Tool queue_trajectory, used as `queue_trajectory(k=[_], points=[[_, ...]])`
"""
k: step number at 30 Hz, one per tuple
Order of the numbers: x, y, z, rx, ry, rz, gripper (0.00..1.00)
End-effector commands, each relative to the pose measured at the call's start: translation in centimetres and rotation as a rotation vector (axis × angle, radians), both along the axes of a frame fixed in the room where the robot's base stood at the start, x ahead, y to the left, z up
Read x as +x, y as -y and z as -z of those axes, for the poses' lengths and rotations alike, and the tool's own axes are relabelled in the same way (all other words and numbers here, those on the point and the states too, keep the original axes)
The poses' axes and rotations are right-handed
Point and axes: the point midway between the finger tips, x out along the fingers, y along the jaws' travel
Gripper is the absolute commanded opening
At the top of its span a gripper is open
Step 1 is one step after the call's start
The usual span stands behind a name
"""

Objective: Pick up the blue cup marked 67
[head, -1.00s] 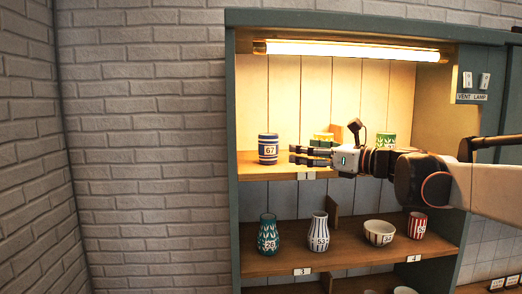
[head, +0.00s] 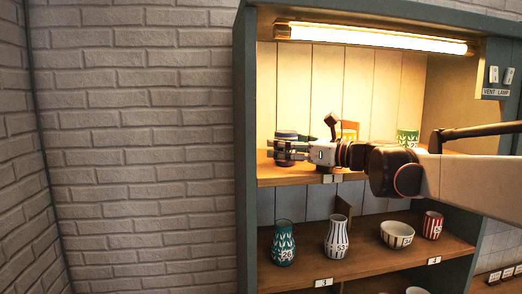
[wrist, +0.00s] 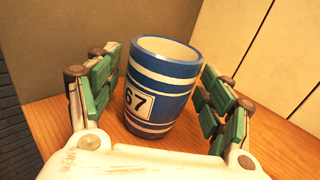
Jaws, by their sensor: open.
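The blue cup marked 67 (wrist: 163,90) stands upright on the wooden shelf, with white bands and a white label. It sits between the two open fingers of my gripper (wrist: 160,100) in the wrist view, with a small gap showing on the right side and a gap on the left. In the head view the cup (head: 286,136) is at the left of the upper shelf, mostly hidden behind my gripper (head: 290,150). My gripper comes in from the right at about the cup's height.
A yellow-orange cup (head: 348,131) and a green patterned cup (head: 407,138) stand to the right on the upper shelf (head: 300,176). The lower shelf (head: 375,262) holds a teal vase (head: 284,243), a striped vase (head: 337,237), a bowl (head: 397,234) and a red-striped cup (head: 432,225). The cabinet's side wall (head: 246,150) is close left.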

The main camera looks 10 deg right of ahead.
Motion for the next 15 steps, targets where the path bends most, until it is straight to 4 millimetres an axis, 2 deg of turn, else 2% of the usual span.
queue_trajectory(k=[8,15], points=[[-0.08,0.09,-0.02,0.000,0.000,0.001,0.73],[-0.09,0.08,-0.01,0.000,0.000,0.001,0.21]])
